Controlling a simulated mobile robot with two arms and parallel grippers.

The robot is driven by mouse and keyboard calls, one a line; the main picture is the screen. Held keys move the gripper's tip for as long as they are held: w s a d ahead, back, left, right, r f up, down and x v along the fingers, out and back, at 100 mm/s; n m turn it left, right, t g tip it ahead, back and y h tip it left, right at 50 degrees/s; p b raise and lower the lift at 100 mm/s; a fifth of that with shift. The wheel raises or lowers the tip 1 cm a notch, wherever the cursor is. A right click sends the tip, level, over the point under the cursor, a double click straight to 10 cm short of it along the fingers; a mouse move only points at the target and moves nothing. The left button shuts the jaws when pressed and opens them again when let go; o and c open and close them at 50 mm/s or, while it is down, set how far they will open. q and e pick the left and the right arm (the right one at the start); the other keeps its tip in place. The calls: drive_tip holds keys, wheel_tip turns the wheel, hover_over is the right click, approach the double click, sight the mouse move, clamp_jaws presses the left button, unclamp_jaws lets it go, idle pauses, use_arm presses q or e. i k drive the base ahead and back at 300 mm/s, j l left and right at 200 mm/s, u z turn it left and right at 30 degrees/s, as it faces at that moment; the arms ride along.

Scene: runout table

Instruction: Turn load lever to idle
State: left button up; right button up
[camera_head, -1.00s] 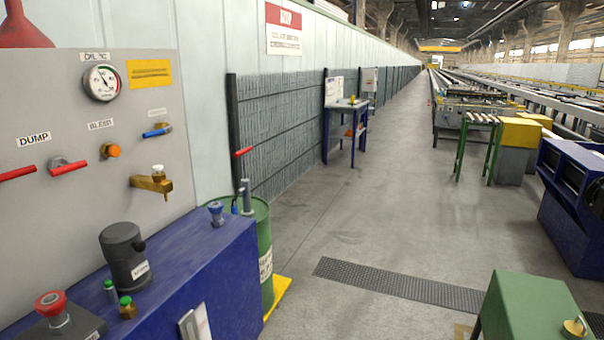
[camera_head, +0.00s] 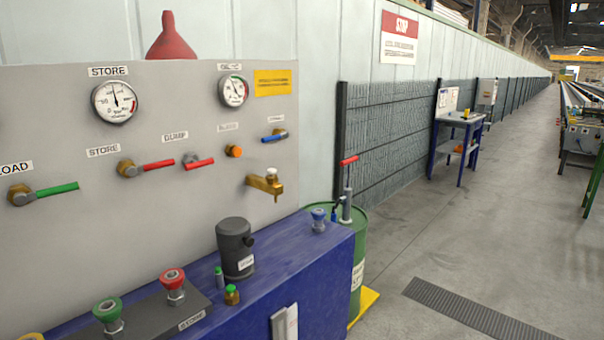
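The load lever (camera_head: 55,189) has a green handle and a brass body, on the grey panel (camera_head: 120,240) at the left. Its handle points right and slightly up. The LOAD label (camera_head: 15,169) above it is partly cut off by the picture's left edge. No idle marking is readable. Neither of my grippers is in view.
A blue bench (camera_head: 310,265) under the panel carries a black cylinder (camera_head: 235,248) and green and red knobs (camera_head: 172,280). A green drum (camera_head: 352,225) stands at its right end. The grey floor (camera_head: 430,240) to the right is mostly clear.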

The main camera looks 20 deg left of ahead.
sight(20, 198)
drive_tip(key=u, duration=1.95)
